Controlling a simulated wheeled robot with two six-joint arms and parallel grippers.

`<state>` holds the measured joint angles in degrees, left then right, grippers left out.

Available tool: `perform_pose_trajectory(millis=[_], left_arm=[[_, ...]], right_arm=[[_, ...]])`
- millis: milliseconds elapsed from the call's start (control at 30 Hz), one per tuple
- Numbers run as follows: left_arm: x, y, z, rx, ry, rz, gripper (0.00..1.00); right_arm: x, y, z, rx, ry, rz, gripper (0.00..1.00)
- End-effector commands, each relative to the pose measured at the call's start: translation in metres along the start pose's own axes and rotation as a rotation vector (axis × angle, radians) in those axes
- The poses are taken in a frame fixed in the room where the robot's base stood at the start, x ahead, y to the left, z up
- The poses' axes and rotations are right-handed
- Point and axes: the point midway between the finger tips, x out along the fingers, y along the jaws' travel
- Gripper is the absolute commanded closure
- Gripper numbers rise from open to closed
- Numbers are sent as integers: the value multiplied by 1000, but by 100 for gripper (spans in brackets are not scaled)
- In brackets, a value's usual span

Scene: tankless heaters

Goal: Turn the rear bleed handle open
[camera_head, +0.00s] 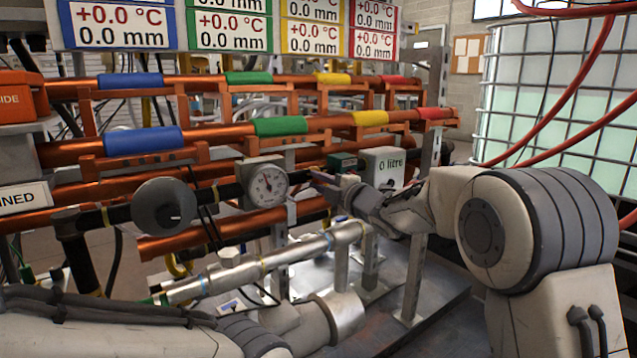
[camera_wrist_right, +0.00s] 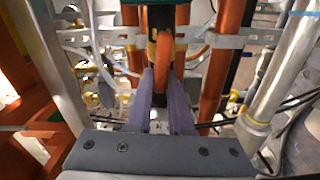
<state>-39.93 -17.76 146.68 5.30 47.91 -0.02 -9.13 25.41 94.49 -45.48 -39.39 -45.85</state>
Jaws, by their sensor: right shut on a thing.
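My right gripper (camera_head: 322,184) reaches in from the right in the head view, with its fingertips just right of the round gauge. In the right wrist view my right gripper (camera_wrist_right: 164,82) has its two purple fingers on either side of an orange handle (camera_wrist_right: 164,66), and is shut on it. The handle lies in line with the fingers, in front of a dark pipe. In the head view the handle is mostly hidden at the fingertips. I cannot tell how far it is turned. My left arm shows at the lower left of the head view; its gripper is not in view.
A round dial gauge (camera_head: 267,186) and a white box marked 0 litre (camera_head: 383,165) stand close beside the right gripper. Orange pipes with coloured sleeves run behind. A silver pipe (camera_head: 290,255) lies below. A caged tank (camera_head: 555,95) stands at the right.

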Motion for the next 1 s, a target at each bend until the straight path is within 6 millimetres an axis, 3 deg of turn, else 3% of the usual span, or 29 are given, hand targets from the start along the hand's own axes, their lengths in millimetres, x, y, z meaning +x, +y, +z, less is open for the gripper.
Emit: perform_pose_trajectory(millis=[33,100,533,1000], left_arm=[[0,0,0,0,0,0,50],[0,0,0,0,0,0,50],[-2,0,0,0,0,0,50],[-21,2,-1,0,0,0,50]], right_arm=[[-1,-3,2,2,-4,-6,74],[-1,-2,2,2,-4,-5,51],[-8,1,1,2,-2,-1,51],[-90,1,2,2,-6,-3,51]])
